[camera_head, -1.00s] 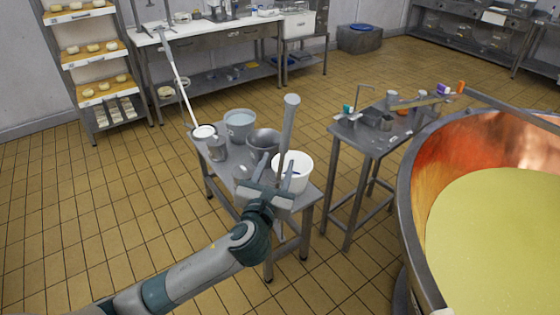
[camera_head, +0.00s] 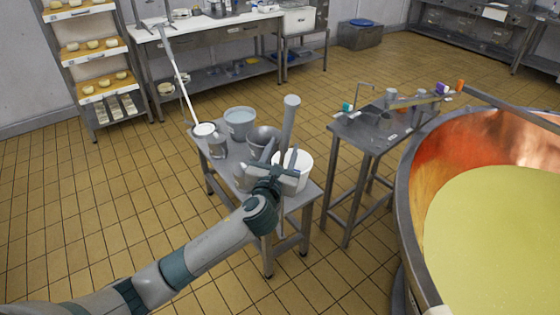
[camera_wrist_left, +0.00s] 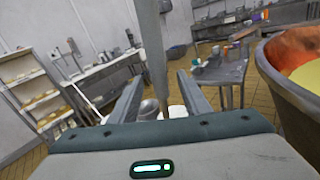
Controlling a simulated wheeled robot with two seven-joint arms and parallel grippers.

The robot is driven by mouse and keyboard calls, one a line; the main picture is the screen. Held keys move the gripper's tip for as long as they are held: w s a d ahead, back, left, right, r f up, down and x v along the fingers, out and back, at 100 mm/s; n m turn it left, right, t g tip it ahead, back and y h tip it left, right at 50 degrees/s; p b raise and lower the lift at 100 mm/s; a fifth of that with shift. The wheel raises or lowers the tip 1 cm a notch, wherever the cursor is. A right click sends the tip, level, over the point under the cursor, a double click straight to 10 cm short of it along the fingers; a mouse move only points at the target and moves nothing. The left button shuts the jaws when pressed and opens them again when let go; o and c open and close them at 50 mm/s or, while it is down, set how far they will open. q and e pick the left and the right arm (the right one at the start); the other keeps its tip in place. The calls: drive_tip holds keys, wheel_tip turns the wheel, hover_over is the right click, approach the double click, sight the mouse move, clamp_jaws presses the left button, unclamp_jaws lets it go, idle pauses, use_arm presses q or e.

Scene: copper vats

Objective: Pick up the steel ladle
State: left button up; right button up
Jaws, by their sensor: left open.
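A long grey upright handle (camera_head: 291,118), which looks like the steel ladle's, rises above the small steel table; its lower end is hidden behind my gripper. My left gripper (camera_head: 285,162) is open in front of it, over the near part of the table. In the left wrist view the handle (camera_wrist_left: 153,55) stands upright between the two spread fingers (camera_wrist_left: 158,82). I cannot tell whether either finger touches it. My right gripper is not in view.
The small steel table (camera_head: 232,172) also holds a white bucket (camera_head: 303,160), a grey bucket (camera_head: 240,117), a steel funnel-like vessel (camera_head: 263,138) and a can with a long white-handled tool (camera_head: 181,80). A second steel table (camera_head: 372,138) and a copper vat (camera_head: 408,205) stand to the right.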

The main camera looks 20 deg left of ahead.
sight(284, 143)
use_arm(q)
drive_tip(key=shift+w+a+r+p, duration=0.15)
drive_tip(key=shift+w+p, duration=0.1)
drive_tip(key=shift+w, duration=0.75)
drive_tip(key=shift+w+a+f+p, duration=0.1)
drive_tip(key=shift+w+p, duration=0.15)
drive_tip(key=shift+w, duration=0.75)
drive_tip(key=shift+r, duration=0.1)
clamp_jaws()
